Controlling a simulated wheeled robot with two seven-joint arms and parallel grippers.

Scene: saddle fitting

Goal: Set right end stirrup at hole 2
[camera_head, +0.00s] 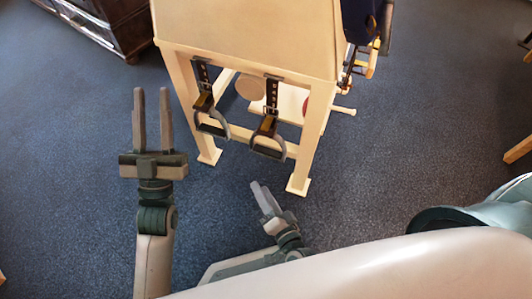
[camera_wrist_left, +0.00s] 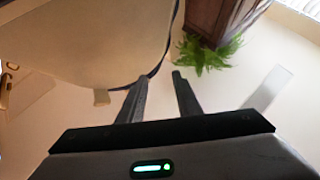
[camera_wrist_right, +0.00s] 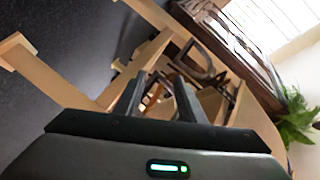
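The right end stirrup (camera_head: 268,146) hangs on a dark strap (camera_head: 272,94) with a column of holes, at the near end of a pale wooden stand (camera_head: 250,40). The left end stirrup (camera_head: 211,124) hangs beside it on a similar strap (camera_head: 200,75). The holes are too small to tell which one is in use. My left gripper (camera_head: 151,92) is open and empty, left of the stand. My right gripper (camera_head: 261,186) is low, below the right end stirrup and apart from it; the right wrist view (camera_wrist_right: 157,76) shows its fingers parted. Dark stirrup shapes show beyond the fingers there.
The stand's legs (camera_head: 302,160) frame the stirrups. A dark blue item (camera_head: 360,20) hangs at the stand's right side. A dark cabinet (camera_head: 100,22) stands at the upper left; a green plant (camera_wrist_left: 207,53) shows in the left wrist view. The blue-grey floor (camera_head: 95,130) left of the stand is clear.

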